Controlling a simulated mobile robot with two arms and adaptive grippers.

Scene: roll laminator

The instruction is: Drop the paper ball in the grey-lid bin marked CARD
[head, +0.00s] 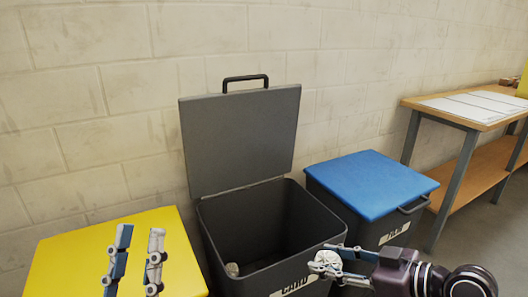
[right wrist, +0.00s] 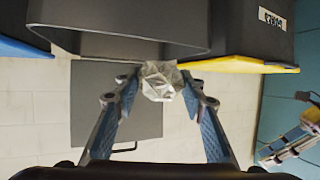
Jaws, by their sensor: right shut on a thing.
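The grey CARD bin (head: 213,225) stands in the middle of the head view with its grey lid (head: 240,140) up against the wall. My right gripper (head: 330,262) is shut on the crumpled whitish paper ball (head: 325,262), which appears at the bin's front right rim. I cannot tell whether it is over the opening. The right wrist view shows the paper ball (right wrist: 160,82) between the fingertips, with the bin's rim (right wrist: 120,48) behind it. My left gripper (head: 140,238) is open and empty in front of the yellow lid.
A bin with a closed yellow lid (head: 70,255) stands on the left. A bin with a closed blue lid (head: 370,183) stands close on the right. A wooden workbench (head: 455,112) with white sheets is at the far right. The block wall is behind.

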